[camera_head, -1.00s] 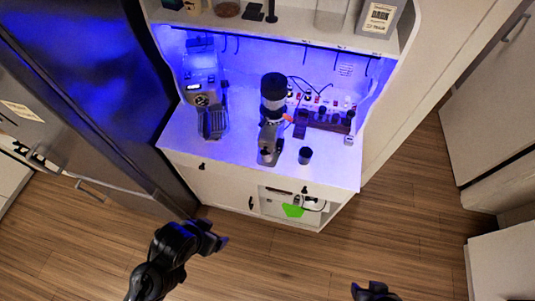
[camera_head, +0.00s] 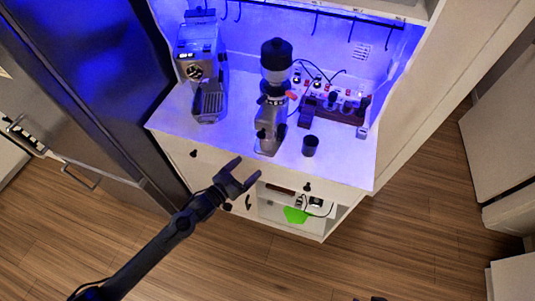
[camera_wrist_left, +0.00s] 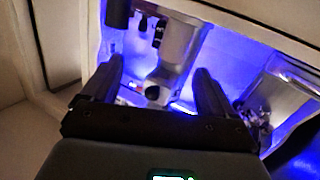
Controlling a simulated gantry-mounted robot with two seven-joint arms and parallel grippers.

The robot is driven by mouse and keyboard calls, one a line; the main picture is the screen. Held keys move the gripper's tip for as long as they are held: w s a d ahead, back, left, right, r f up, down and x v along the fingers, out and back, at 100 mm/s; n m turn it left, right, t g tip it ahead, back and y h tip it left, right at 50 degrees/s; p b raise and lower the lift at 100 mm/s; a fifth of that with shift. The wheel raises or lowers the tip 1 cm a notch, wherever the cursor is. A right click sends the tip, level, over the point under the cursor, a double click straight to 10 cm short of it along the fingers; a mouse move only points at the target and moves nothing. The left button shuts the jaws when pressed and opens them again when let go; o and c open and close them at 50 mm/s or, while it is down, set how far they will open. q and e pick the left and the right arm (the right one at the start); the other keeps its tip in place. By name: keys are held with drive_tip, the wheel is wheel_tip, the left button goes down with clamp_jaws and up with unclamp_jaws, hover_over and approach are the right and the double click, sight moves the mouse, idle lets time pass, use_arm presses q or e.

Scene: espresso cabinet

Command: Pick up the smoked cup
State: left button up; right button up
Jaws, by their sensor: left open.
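The smoked cup (camera_head: 310,146) is a small dark cup standing upright near the front of the white counter, right of the coffee grinder (camera_head: 272,95). My left gripper (camera_head: 248,168) is open and empty at the counter's front edge, left of the cup and apart from it. In the left wrist view, its open fingers (camera_wrist_left: 159,66) frame the grinder (camera_wrist_left: 178,50). Only a sliver of my right arm shows at the bottom of the head view.
An espresso machine (camera_head: 205,75) stands left of the grinder. A dark rack (camera_head: 332,110) with small tools lies behind the cup. Hooks hang from a rail (camera_head: 330,18) above. The counter (camera_head: 345,165) is clear to the cup's front right.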

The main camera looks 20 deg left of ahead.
use_arm(q)
drive_tip(key=shift+m+t, duration=0.5)
drive_tip(key=shift+m, duration=0.1)
drive_tip(key=w+b, duration=0.1)
drive_tip(key=w, duration=0.2)
drive_tip(key=w+r+b, duration=0.1)
drive_tip(key=w, duration=0.2)
drive_tip(key=w+b, duration=0.1)
drive_tip(key=w, duration=0.2)
drive_tip(key=shift+w+a+r, duration=0.1)
drive_tip(key=shift+w+r, duration=0.2)
drive_tip(key=shift+w, duration=0.1)
drive_tip(key=shift+d+x, duration=0.15)
drive_tip(key=shift+x, duration=1.35)
drive_tip(key=shift+d+x, duration=0.1)
drive_tip(key=shift+x, duration=1.35)
drive_tip(key=shift+s, duration=0.1)
use_arm(e)
wheel_tip(320, 180, down, 5)
drive_tip(key=shift+a+r, duration=0.1)
drive_tip(key=shift+r, duration=0.1)
use_arm(q)
drive_tip(key=c, duration=1.1)
